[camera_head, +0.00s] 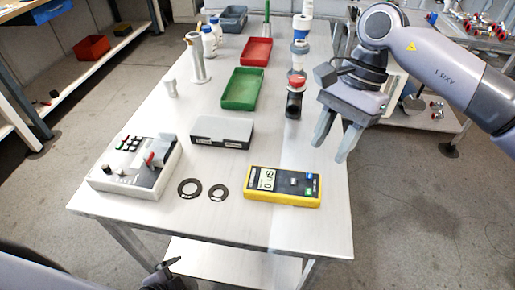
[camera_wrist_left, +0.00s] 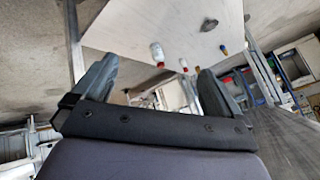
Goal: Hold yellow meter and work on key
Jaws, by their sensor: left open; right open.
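The yellow meter (camera_head: 283,201) lies flat on the table (camera_head: 225,222) near its front right, with a display on its left and a knob on its face. A white control box (camera_head: 135,166) stands at the table's front left. A small red part that looks like the key (camera_head: 149,158) sticks up from its top. My right gripper (camera_head: 331,145) is open and empty, above the table's right edge, behind and right of the meter. My left gripper (camera_wrist_left: 156,88) is open and empty in the left wrist view. In the head view only a dark part of it shows, low in front of the table.
Two black rings (camera_head: 189,188) lie between control box and meter. A grey box (camera_head: 222,132), a green tray (camera_head: 242,89) and a red tray (camera_head: 257,51) stand behind. White bottles (camera_head: 209,41) stand back left.

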